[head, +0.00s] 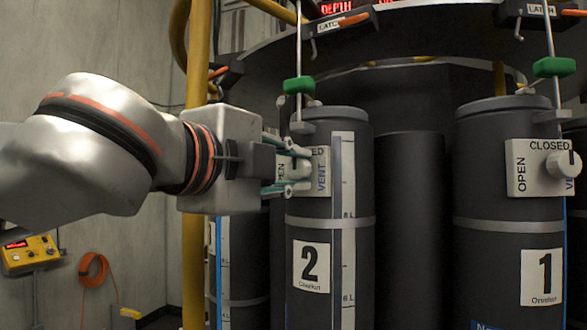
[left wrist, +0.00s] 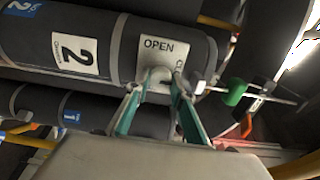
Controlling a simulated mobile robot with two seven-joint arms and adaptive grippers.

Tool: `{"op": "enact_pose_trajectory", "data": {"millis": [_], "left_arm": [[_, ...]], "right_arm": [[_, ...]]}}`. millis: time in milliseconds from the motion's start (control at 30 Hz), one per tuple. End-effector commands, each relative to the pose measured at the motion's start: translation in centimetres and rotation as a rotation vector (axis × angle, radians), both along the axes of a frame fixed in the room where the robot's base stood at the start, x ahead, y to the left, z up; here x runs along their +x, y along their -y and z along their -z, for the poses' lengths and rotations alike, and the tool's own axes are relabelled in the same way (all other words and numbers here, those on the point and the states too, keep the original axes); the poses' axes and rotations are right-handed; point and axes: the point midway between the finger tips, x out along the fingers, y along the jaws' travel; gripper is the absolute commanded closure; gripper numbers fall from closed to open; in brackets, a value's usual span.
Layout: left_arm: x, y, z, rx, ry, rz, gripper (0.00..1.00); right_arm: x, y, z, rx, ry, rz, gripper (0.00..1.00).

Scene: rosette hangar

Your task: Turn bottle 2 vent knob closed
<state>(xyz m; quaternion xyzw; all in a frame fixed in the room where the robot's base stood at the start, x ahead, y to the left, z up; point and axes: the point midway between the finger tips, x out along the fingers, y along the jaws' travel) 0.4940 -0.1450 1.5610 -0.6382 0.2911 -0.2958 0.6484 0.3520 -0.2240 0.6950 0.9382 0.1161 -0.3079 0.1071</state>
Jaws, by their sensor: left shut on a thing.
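Bottle 2 (head: 310,225) is a dark grey cylinder with a white "2" label, standing upright in the middle of the head view. It lies across the upper left of the left wrist view (left wrist: 100,25). Its white vent plate (head: 321,172) has OPEN and CLOSED lettering, partly covered by my gripper. My left gripper (head: 287,170) reaches in from the left, its green-edged fingers shut on the pale vent knob (left wrist: 160,75). The knob's exact pointing direction is hard to tell behind the fingers. My right gripper is not in view.
Bottle 1 (head: 508,240) stands to the right with its own vent knob (head: 564,164). A green clip (head: 299,85) on a rod hangs above bottle 2. A yellow post (head: 194,255) rises behind my left wrist. A yellow control box (head: 29,254) is at lower left.

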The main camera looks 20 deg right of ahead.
Motion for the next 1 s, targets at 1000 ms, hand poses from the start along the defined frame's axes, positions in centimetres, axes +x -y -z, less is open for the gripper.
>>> {"op": "enact_pose_trajectory", "data": {"millis": [1000], "left_arm": [[-5.2,-6.0,-0.1,0.000,0.004,-0.001,0.60]], "right_arm": [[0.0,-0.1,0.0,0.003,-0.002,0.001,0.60]]}}
